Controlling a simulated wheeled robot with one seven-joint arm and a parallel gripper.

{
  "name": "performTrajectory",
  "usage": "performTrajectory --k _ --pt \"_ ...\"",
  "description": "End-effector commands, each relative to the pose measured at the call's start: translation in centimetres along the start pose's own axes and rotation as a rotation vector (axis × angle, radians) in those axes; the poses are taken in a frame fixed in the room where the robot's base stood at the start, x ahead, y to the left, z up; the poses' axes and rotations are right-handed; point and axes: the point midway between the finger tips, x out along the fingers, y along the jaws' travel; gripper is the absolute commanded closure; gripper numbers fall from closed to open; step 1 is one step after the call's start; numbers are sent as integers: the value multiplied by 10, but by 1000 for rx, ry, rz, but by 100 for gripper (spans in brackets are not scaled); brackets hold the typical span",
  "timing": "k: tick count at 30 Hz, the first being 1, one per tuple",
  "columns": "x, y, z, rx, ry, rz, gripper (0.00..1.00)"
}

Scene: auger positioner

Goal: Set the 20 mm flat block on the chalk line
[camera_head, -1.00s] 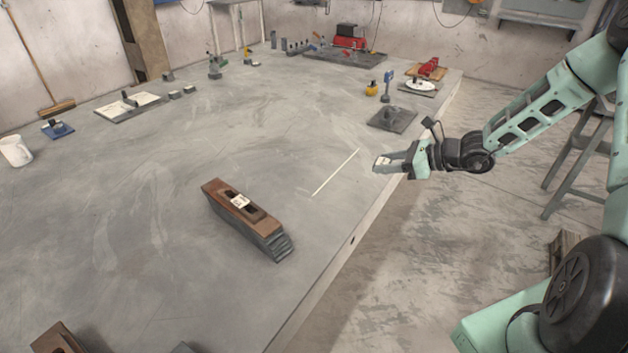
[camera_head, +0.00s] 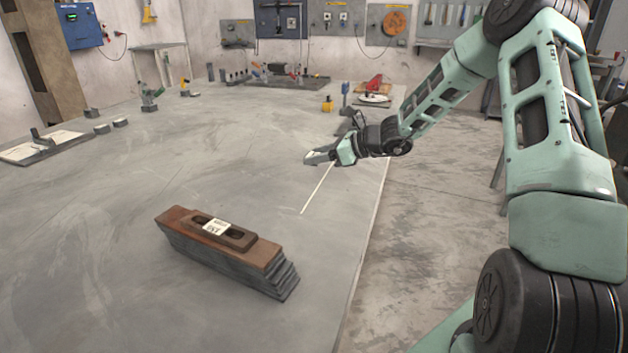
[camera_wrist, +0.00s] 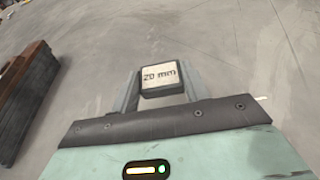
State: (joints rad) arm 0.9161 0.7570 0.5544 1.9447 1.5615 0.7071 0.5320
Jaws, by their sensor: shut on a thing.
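My gripper (camera_head: 318,158) is shut on the 20 mm flat block (camera_wrist: 161,78), whose pale top reads "20 mm" in the wrist view. The block sits between the two fingers. In the head view the fingers largely hide it. The white chalk line (camera_head: 317,190) runs along the grey table top, and my gripper is over its far end. In the wrist view only a small white bit of the line (camera_wrist: 262,98) shows beside the gripper. I cannot tell how high the block is above the table.
A long stack of dark plates with a brown top (camera_head: 225,245) stands on the table (camera_head: 120,220) left of the line; it also shows in the wrist view (camera_wrist: 28,95). A yellow item (camera_head: 327,104) and other tools stand farther back. The table's right edge is near the line.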

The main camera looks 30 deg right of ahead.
Motion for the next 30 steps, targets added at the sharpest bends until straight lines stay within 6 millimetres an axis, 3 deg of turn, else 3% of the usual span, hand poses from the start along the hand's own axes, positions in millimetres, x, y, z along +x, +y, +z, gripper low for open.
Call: performTrajectory --k 15,26,27,29,30 --pt "22 0 -51 -1 -1 1 87" --pt "23 0 -54 -3 -1 0 87" --pt "23 0 -54 -2 0 0 49" --pt "23 0 -54 -2 0 0 33" --pt "23 0 -54 -2 1 0 33"
